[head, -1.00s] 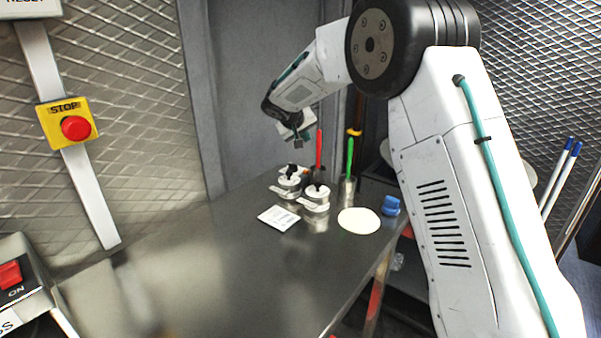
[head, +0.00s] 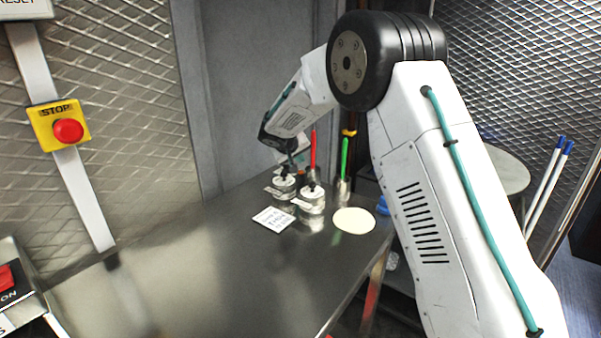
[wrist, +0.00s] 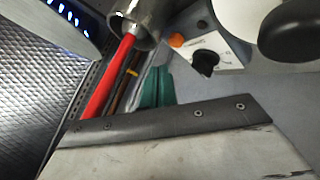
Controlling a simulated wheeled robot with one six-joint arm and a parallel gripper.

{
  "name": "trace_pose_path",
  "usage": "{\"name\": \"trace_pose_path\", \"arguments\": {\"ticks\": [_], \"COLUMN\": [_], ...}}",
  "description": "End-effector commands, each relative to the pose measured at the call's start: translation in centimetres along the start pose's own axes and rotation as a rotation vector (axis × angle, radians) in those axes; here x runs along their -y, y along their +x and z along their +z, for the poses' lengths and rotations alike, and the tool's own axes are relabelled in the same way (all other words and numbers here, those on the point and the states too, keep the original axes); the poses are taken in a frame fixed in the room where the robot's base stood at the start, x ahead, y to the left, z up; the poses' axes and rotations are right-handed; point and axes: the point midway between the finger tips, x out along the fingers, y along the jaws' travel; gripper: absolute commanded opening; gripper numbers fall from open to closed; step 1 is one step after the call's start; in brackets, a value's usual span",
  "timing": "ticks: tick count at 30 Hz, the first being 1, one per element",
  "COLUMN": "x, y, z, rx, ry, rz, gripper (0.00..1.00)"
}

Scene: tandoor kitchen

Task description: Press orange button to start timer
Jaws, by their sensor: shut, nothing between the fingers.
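A small orange button (wrist: 177,40) shows at the top of the wrist view. It sits on a white panel (wrist: 228,50) beside a black knob (wrist: 205,61). I cannot make out the button in the head view. My gripper (head: 291,162) hangs over the far end of the steel counter (head: 190,260), close above the canisters, and is small and partly hidden there. It is shut and empty. I cannot clearly see its fingertips in the wrist view, nor whether they touch anything.
Two canisters with black knobs (head: 284,187) (head: 312,200) stand near my gripper. Red (head: 313,150) and green (head: 344,157) handles rise behind them. A white card (head: 273,219) and pale disc (head: 354,221) lie nearby. A red stop button (head: 68,131) is at left. The front counter is clear.

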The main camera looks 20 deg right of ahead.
Motion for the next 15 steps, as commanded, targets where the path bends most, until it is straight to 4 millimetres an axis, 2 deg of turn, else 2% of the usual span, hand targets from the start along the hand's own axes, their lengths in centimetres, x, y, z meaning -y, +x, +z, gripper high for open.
{"name": "trace_pose_path", "arguments": {"ticks": [6, 15], "x": [0.69, 0.76], "y": [0.92, 1.01], "z": [0.69, 0.76], "rx": [0.0, 0.0], "ry": [-0.001, 0.001], "rz": [-0.001, -0.001], "gripper": [0.0, 0.0]}}
